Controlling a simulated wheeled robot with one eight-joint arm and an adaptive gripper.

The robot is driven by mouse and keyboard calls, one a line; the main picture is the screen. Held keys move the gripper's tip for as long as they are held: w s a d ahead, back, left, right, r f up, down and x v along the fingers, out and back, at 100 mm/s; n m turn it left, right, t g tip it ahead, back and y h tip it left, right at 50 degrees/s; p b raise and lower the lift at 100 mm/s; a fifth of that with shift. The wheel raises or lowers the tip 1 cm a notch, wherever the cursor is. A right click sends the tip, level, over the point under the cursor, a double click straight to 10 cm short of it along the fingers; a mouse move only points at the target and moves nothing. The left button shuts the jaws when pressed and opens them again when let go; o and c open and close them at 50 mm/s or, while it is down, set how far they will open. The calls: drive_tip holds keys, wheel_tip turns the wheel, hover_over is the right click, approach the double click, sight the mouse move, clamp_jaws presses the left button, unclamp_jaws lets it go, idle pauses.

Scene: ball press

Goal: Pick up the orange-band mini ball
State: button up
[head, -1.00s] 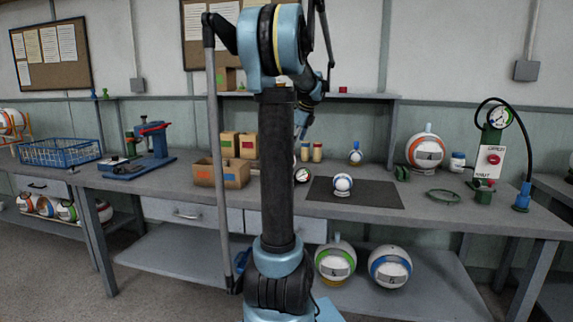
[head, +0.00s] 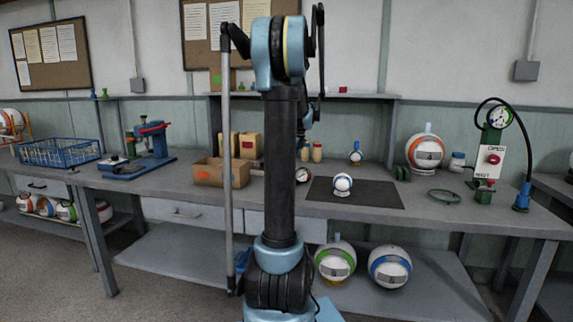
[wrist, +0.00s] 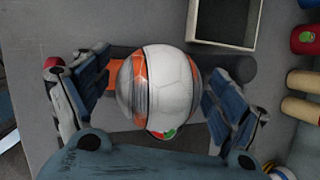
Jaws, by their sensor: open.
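The orange-band mini ball (wrist: 172,85) is in the wrist view, white with orange patches, a grey band and a small red-and-green mark low on it. My gripper (wrist: 157,82) is open, with one blue-grey finger on each side of the ball. Gaps show between the ball and both fingers, the left somewhat closer in its upper part. Whether the fingers are down at the ball's height is hard to tell. In the head view my arm hides the gripper and this ball.
An open box (wrist: 189,22) stands near the ball in the wrist view, with red- and tan-topped cylinders (wrist: 303,80) at the right. A cardboard box (head: 208,174) stands left of my arm.

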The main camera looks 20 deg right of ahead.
drive_tip(key=shift+c, duration=0.2)
drive_tip(key=c, duration=1.1)
